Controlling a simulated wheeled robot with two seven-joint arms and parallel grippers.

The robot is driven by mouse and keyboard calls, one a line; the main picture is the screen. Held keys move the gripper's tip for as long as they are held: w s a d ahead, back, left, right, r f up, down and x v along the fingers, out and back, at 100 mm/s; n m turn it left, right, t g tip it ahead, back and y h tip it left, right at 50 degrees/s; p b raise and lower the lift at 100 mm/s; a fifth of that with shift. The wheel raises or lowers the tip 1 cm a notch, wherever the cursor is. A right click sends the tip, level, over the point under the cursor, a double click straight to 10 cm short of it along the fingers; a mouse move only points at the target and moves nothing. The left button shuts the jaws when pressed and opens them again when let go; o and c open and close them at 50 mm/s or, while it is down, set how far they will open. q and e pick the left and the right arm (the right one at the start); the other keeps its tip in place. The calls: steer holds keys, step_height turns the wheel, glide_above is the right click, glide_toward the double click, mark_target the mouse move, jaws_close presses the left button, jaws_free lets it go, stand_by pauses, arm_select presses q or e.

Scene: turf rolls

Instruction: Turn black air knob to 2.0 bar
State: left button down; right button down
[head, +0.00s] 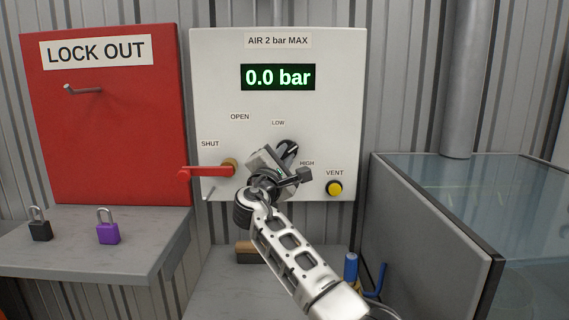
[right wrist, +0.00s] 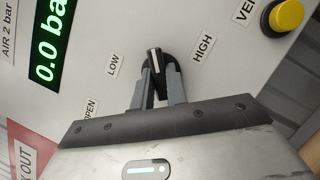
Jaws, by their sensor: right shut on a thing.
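The black air knob (head: 290,146) is on the white panel (head: 330,110) between the LOW and HIGH labels. My right gripper (head: 281,157) is at the knob, its arm coming up from below and hiding part of it. In the right wrist view my right gripper's fingers (right wrist: 160,86) are on both sides of the knob (right wrist: 156,62), shut on it. The knob's pale pointer mark shows between LOW and HIGH. The green display (head: 278,77) reads 0.0 bar. My left gripper is not in view.
A red lever (head: 205,171) lies horizontal by SHUT, left of my right gripper. A yellow VENT button (head: 335,188) is to the right. Black (head: 40,226) and purple (head: 108,228) padlocks stand on the left shelf. A glass-topped tank (head: 480,200) is at right.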

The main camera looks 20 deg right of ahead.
steer(key=m+g+b, duration=0.1)
steer(key=m, duration=0.2)
steer(key=shift+a, duration=0.1)
steer(key=shift+r+m+g+y+p, duration=0.15)
steer(key=shift+m+g+y+p, duration=0.35)
steer(key=shift+m, duration=1.1)
steer(key=shift+r+m+g+y+p, duration=0.15)
steer(key=shift+m+g+y+p, duration=0.3)
steer(key=shift+m, duration=1.15)
steer(key=shift+r+m+g+y+p, duration=0.2)
steer(key=shift+m+g, duration=0.45)
steer(key=shift+m, duration=0.95)
steer(key=shift+f, duration=0.1)
steer(key=c, duration=1.4)
jaws_free()
